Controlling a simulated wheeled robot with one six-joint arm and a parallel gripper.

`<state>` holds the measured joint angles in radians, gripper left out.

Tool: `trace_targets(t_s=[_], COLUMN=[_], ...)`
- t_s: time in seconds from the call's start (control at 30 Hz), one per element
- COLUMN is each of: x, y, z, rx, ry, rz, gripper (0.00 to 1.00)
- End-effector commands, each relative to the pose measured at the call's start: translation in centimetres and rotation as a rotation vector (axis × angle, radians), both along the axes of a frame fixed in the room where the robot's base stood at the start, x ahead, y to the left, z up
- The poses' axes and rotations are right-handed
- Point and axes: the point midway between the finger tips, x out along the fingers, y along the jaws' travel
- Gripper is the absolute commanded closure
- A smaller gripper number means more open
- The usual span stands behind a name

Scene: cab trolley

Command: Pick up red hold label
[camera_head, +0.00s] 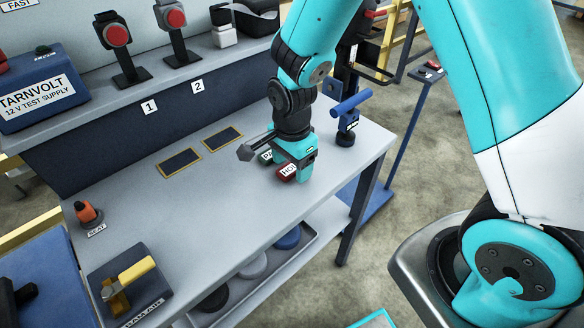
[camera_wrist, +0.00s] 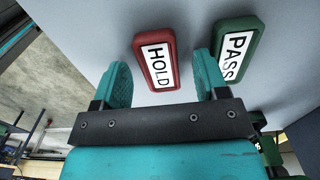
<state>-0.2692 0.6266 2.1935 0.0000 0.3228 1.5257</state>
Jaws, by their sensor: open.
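The red hold label (camera_wrist: 154,58) is a small red block with a white face reading HOLD, lying on the grey bench top. In the head view the red label (camera_head: 287,172) is partly covered by my gripper. My gripper (camera_wrist: 163,84) is open, with one teal finger on each side of the red label in the wrist view; I cannot tell if either touches it. In the head view my gripper (camera_head: 296,166) is low over the bench's right part. A green PASS label (camera_wrist: 236,52) lies just right of the red one, close to the right finger.
A blue-handled black tool (camera_head: 346,122) stands at the right end. An orange seat switch (camera_head: 88,213) and a yellow-handled box (camera_head: 131,282) are at left. The bench middle is clear.

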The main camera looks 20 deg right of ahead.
Motion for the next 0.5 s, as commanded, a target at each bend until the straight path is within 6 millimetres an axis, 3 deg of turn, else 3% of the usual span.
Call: trace_targets(t_s=[0.2, 0.43, 0.5], x=[0.04, 0.04, 0.04], y=[0.01, 0.01, 0.01], z=[-0.07, -0.05, -0.04], rx=[0.0, 0.0, 0.0], ry=[-0.001, -0.001, -0.001], rz=[0.0, 0.0, 0.0], gripper=[0.33, 0.86, 0.86])
